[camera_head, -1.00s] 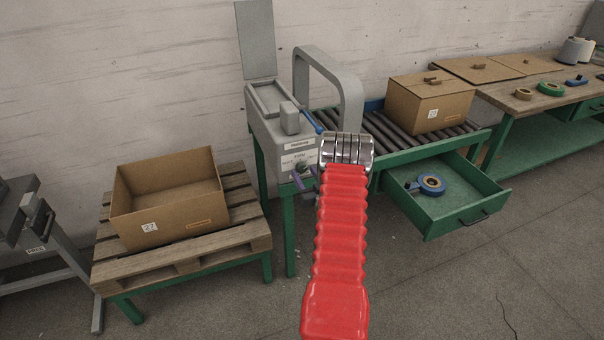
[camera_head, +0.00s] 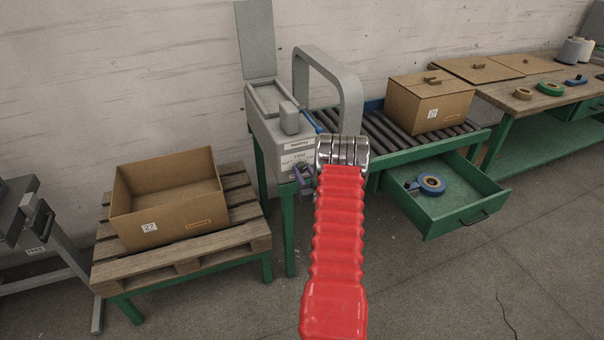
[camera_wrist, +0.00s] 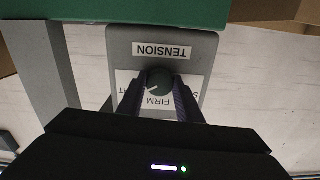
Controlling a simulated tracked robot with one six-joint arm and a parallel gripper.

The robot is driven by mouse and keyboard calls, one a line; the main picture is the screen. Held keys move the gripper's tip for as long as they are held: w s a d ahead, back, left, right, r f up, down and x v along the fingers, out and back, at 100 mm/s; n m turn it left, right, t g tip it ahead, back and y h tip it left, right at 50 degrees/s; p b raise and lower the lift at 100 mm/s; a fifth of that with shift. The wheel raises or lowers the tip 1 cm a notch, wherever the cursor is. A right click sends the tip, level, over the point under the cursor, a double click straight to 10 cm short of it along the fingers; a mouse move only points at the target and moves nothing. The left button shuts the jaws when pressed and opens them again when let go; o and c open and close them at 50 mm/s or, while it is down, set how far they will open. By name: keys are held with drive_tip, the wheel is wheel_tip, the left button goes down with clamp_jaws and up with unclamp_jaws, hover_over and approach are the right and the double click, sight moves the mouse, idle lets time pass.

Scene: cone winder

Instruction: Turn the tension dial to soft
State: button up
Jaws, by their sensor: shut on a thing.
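The tension dial (camera_wrist: 159,81) is a dark round knob on a grey panel (camera_wrist: 200,52), seen upside down in the wrist view. A white label reading TENSION (camera_wrist: 162,51) is above it in that picture. A label reading FIRM (camera_wrist: 157,102) is below it; the labels to both sides are partly hidden by the fingers. A small light mark on the dial points down-left in the picture. My gripper (camera_wrist: 159,92) has one finger on each side of the dial and is shut on it. In the head view my gripper (camera_head: 302,178) is at the grey machine's front (camera_head: 275,135), covering the dial.
An open cardboard box (camera_head: 165,205) stands on a pallet (camera_head: 245,238) to the left. A roller conveyor (camera_head: 385,130) carries a closed box (camera_head: 428,105). An open green drawer (camera_head: 460,218) with a blue tape roll (camera_head: 432,184) juts out right of my arm. The floor in front is clear.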

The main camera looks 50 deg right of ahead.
drive_tip(key=shift+c, duration=0.8)
drive_tip(key=shift+a, duration=0.35)
drive_tip(key=shift+w+d, duration=0.1)
drive_tip(key=shift+d, duration=0.1)
